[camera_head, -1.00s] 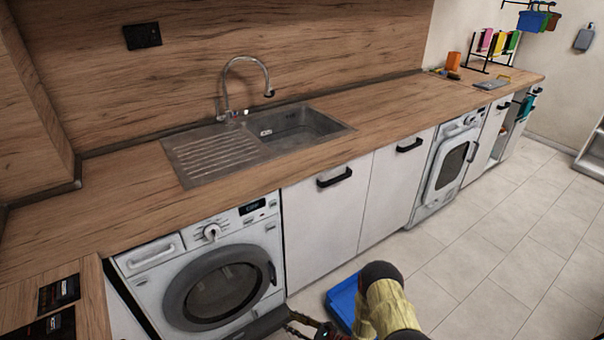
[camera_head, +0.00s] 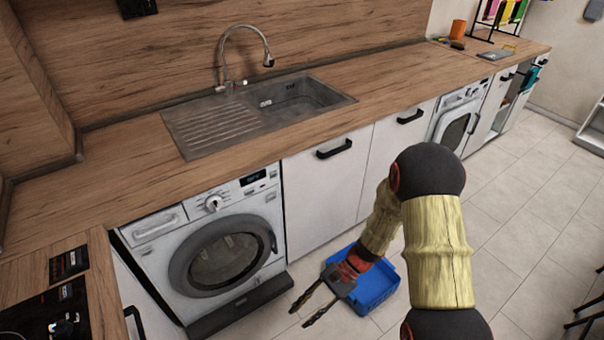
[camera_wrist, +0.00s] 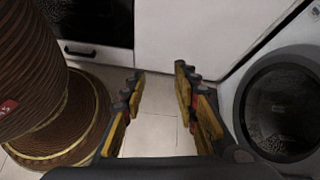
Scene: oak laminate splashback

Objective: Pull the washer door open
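The near washer (camera_head: 203,251) is white with a round grey-rimmed door (camera_head: 178,268) and dark glass; the door looks shut. Its dark handle (camera_head: 272,241) is on the right of the rim. My gripper (camera_head: 305,307) is in front of the washer, low and right of the door, apart from it. In the wrist view, my gripper (camera_wrist: 160,78) has its two fingers spread with nothing between them. The washer's round door (camera_wrist: 283,103) shows at the right of that view, to the right of the fingers.
A blue basket (camera_head: 376,288) stands on the tiled floor below my arm. A second white machine (camera_head: 456,118) is farther along the counter. White cabinets (camera_head: 330,195) with black handles stand between them. Open floor (camera_head: 510,235) lies to the right.

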